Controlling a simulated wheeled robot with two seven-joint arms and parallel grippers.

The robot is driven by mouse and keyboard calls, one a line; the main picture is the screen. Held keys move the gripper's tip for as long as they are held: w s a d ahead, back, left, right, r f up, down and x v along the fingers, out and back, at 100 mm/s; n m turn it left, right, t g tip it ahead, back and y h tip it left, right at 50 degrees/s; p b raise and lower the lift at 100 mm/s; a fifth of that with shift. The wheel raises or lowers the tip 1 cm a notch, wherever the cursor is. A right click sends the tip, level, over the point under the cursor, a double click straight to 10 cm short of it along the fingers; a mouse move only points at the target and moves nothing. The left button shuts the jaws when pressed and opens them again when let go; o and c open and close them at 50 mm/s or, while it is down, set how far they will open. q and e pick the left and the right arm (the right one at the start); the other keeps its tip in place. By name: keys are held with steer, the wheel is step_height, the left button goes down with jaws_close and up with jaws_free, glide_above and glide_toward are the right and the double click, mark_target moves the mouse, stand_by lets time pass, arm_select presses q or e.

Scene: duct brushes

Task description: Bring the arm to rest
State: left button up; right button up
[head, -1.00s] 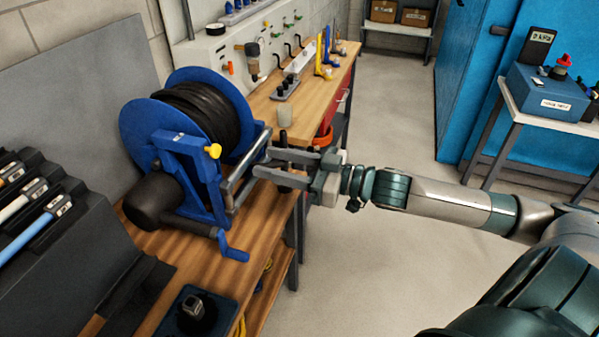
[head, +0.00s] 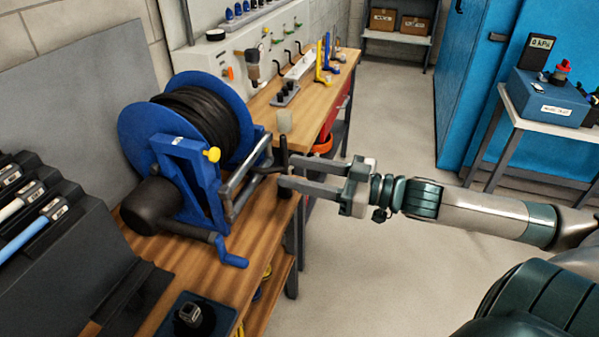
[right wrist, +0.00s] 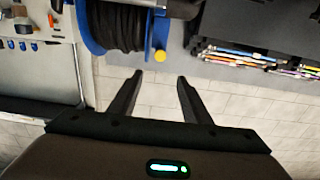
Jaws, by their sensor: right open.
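My right arm reaches in from the right edge. My left gripper is not in view.
The wooden bench (head: 190,262) carries a dark rack (head: 60,260) of brushes at left and a small blue tray (head: 215,312) in front. A side table (head: 545,120) with a blue gauge box (head: 548,97) stands at right. The floor (head: 390,270) between is clear.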

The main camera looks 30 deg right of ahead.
stand_by(0.5)
steer(key=w+d+f+m+t+h, duration=0.1)
steer(key=w+d+f+m+h, duration=0.2)
steer(key=d+f, duration=0.6)
steer(key=w+d+f+m+h, duration=0.2)
steer(key=d+f+h, duration=0.3)
steer(key=f, duration=0.7)
steer(key=s+d+f+m+g+h, duration=0.1)
steer(key=s+d+f, duration=0.15)
steer(key=f, duration=0.75)
steer(key=s+d+f+g+h, duration=0.2)
steer(key=s+f, duration=0.2)
steer(key=f, duration=0.5)
steer(key=s+d+f+m+g+h, duration=0.15)
steer(key=s+f, duration=0.25)
steer(key=f, duration=0.6)
steer(key=s+a+f+g, duration=0.2)
steer(key=s+a+f, duration=0.1)
steer(key=s+f, duration=0.6)
steer(key=s+a+f+g, duration=0.2)
steer(key=s+a+f, duration=0.2)
steer(key=s+f, duration=0.45)
steer(key=s+a+f+n+g, duration=0.1)
steer(key=s+a+f+g, duration=0.1)
steer(key=s+a+f, duration=0.4)
steer(key=s+a+f+n+g+y, duration=0.1)
steer(key=s+a+f+g, duration=0.2)
steer(key=s+a+f, duration=0.4)
steer(key=s+a, duration=0.5)
steer(key=s, duration=0.3)
